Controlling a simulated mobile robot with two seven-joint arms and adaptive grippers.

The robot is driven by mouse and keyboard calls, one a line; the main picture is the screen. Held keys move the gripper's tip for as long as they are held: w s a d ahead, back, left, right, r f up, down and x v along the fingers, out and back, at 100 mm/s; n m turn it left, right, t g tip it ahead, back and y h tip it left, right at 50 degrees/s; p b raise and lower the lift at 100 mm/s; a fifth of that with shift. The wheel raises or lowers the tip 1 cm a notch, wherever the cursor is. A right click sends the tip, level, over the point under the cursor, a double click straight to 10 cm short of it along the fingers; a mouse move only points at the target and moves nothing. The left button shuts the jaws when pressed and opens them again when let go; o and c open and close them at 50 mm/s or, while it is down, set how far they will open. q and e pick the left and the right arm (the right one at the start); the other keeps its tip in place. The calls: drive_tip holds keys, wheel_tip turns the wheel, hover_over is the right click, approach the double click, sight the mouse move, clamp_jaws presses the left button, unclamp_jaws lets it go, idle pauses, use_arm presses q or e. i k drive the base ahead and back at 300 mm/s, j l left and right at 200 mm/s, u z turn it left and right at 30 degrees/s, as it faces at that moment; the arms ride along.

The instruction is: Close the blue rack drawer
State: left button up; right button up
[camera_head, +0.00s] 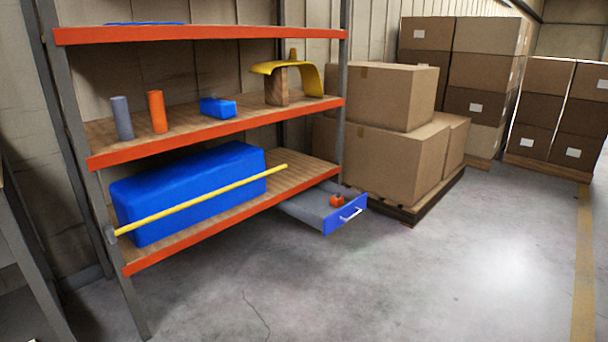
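The blue rack drawer (345,214) is pulled out from under the right end of the rack's lowest visible shelf. It has a blue front with a white handle (351,214) and grey inner walls. A small orange-red object (337,200) lies inside it near the front. Neither of my grippers shows in the head view.
The rack (215,130) has orange beams and grey posts. A large blue box (190,190), a yellow pole (200,200) and small items stand on its shelves. Stacked cartons (385,150) on a pallet stand close behind the drawer. The floor in front (330,290) is clear.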

sight(312, 206)
drive_tip(key=i+j+z, duration=0.3)
drive_tip(key=i, duration=0.15)
drive_tip(key=i+j+z, duration=0.25)
drive_tip(key=i, duration=0.2)
drive_tip(key=i+l+u, duration=0.2)
drive_tip(key=i+l, duration=0.25)
drive_tip(key=l, duration=0.15)
